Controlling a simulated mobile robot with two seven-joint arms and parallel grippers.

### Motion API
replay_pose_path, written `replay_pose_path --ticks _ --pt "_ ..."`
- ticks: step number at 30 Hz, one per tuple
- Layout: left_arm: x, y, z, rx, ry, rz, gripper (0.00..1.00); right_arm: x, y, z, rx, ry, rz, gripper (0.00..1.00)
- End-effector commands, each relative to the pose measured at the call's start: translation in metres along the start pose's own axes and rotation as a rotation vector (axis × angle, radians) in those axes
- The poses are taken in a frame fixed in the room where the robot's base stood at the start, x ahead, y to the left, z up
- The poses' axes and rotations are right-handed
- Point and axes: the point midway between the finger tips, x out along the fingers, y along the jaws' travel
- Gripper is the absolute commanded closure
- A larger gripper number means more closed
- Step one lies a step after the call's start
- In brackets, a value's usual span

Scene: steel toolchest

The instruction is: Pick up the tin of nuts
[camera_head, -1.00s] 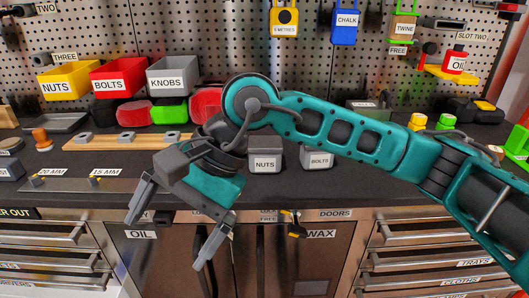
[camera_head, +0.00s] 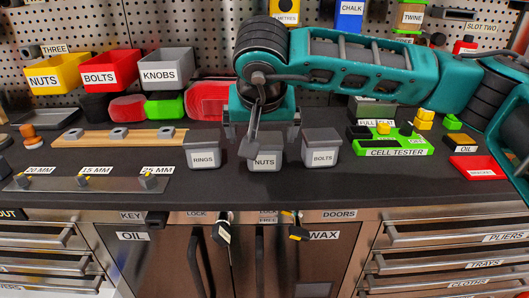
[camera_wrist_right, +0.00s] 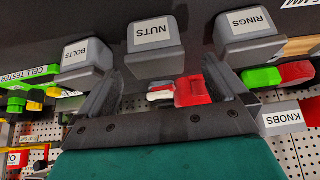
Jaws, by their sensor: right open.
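The tin of nuts is a small grey lidded tin (camera_head: 264,162) with a white NUTS label, upright on the dark counter between the similar RINGS tin (camera_head: 203,155) and BOLTS tin (camera_head: 321,158). It also shows in the right wrist view (camera_wrist_right: 155,63), beyond and roughly between the fingertips. My right gripper (camera_head: 258,133) is at the tin of nuts in the head view, partly covering its top. In the right wrist view the jaws (camera_wrist_right: 160,76) are wide apart with nothing held. Whether a finger touches the tin is unclear. My left gripper is not in view.
A yellow NUTS bin (camera_head: 52,72) hangs on the pegboard beside red BOLTS and grey KNOBS bins. A green cell tester (camera_head: 400,146) and a red box (camera_head: 476,168) lie to the right. A wooden strip (camera_head: 95,140) lies left. The counter's front strip is mostly clear.

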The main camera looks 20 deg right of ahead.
Motion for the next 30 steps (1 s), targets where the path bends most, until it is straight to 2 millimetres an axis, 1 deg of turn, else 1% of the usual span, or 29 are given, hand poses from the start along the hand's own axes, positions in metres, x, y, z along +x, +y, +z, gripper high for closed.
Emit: replay_pose_path --ticks 5,9,12,15,21,23,30 --pt "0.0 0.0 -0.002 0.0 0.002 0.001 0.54 0.015 0.003 -0.003 0.003 -0.002 0.001 0.0" --pt "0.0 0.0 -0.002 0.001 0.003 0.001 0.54 0.036 0.007 -0.007 0.004 -0.003 0.003 0.0" --pt "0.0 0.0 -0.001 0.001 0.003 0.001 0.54 0.049 0.006 -0.007 0.002 -0.002 0.001 0.0" --pt "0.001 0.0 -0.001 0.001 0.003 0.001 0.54 0.055 0.006 -0.007 0.0 -0.001 -0.001 0.0" --pt "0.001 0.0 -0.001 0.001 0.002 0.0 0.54 0.055 0.006 -0.007 0.0 -0.001 -0.002 0.0" --pt "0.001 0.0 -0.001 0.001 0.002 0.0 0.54 0.055 0.006 -0.007 0.0 -0.001 -0.002 0.04" --pt "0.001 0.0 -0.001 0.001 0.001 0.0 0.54 0.055 0.006 -0.007 0.001 -0.001 -0.002 0.27"
